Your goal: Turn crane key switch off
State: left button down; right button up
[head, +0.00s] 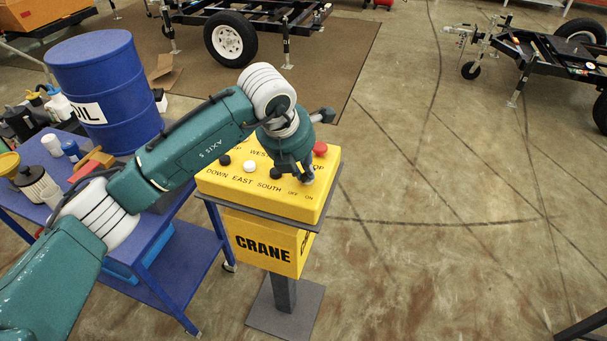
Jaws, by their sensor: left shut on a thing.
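The yellow crane control box (250,185) stands on a grey pedestal, with "CRANE" on its front. Its top carries black and white buttons, a red button (320,149) at the right, and the labels "DOWN EAST SOUTH" and "OFF ON". My left gripper (308,179) reaches down onto the top of the box, just behind the "OFF ON" label. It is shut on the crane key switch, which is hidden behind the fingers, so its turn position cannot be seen. My right gripper is not in view.
A blue table (165,255) with a blue oil drum (107,85), bottles and small items stands left of the box. Trailer frames (550,60) stand at the back and right. The concrete floor right of the box is clear.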

pick_arm(q)
jog(key=n+y+b, duration=0.1)
jog(key=n+b, duration=0.1)
jog(key=b, duration=0.1)
jog(key=n+t+y+b, duration=0.1)
jog(key=n+b, duration=0.2)
jog(key=shift+s+d+f+n, duration=0.1)
jog(key=shift+d+f+n, duration=0.1)
jog(key=shift+n, duration=0.1)
jog(key=shift+d+r+n+y+b, duration=0.15)
jog(key=shift+n+y+b, duration=0.2)
jog(key=shift+n+b, duration=0.5)
jog(key=shift+a+r+n+y+b, duration=0.1)
jog(key=shift+n+y+b, duration=0.25)
jog(key=shift+n+b, duration=0.5)
jog(key=c, duration=1.8)
grip_release()
jog(key=shift+s, duration=0.1)
jog(key=shift+o, duration=0.2)
jog(key=v, duration=1.2)
